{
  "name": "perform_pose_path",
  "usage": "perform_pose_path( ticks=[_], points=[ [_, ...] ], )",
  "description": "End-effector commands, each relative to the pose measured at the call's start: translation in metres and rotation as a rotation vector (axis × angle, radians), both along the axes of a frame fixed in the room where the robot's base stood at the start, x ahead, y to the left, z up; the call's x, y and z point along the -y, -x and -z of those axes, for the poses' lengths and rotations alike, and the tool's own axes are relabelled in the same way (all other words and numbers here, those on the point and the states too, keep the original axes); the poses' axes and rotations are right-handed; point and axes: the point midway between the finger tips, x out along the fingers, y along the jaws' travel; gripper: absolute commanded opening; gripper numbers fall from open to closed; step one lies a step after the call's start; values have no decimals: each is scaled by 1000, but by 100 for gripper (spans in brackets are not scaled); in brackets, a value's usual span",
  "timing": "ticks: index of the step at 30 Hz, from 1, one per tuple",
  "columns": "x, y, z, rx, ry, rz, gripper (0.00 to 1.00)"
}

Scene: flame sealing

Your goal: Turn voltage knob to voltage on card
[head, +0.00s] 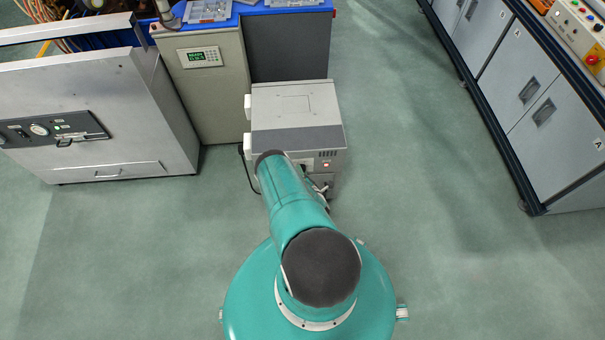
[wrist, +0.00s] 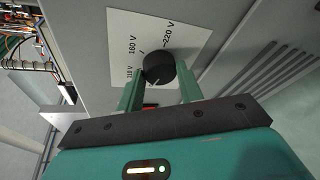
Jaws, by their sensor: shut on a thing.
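The black voltage knob (wrist: 158,66) is in the wrist view on a white label plate (wrist: 196,36) marked 110 V, 160 V and 220 V. The text runs sideways, with 110 V and 160 V left of the knob and 220 V above right. My gripper (wrist: 160,80) has its two green fingers on either side of the knob, shut on it. A small pale mark shows at the knob's lower edge; its exact setting is hard to tell. In the head view the knob is hidden behind my arm, at the grey machine (head: 296,105). I see no voltage card.
A red part (wrist: 150,105) shows just behind the fingers, and vent slots (wrist: 262,82) lie to the right. In the head view a large grey cabinet (head: 95,115) stands left, a beige unit (head: 205,95) behind, and a bench (head: 545,100) right. Open floor lies between machine and bench.

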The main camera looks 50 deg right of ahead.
Motion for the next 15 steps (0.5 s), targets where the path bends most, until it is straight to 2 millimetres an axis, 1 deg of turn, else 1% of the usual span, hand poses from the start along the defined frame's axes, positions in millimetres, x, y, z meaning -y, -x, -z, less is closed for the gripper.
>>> perform_pose_path(
  ticks=[6, 15],
  points=[
    [2, 3, 1, 145, -125, 7, 14],
    [3, 3, 2, 281, -243, 8, 14]
  ],
)
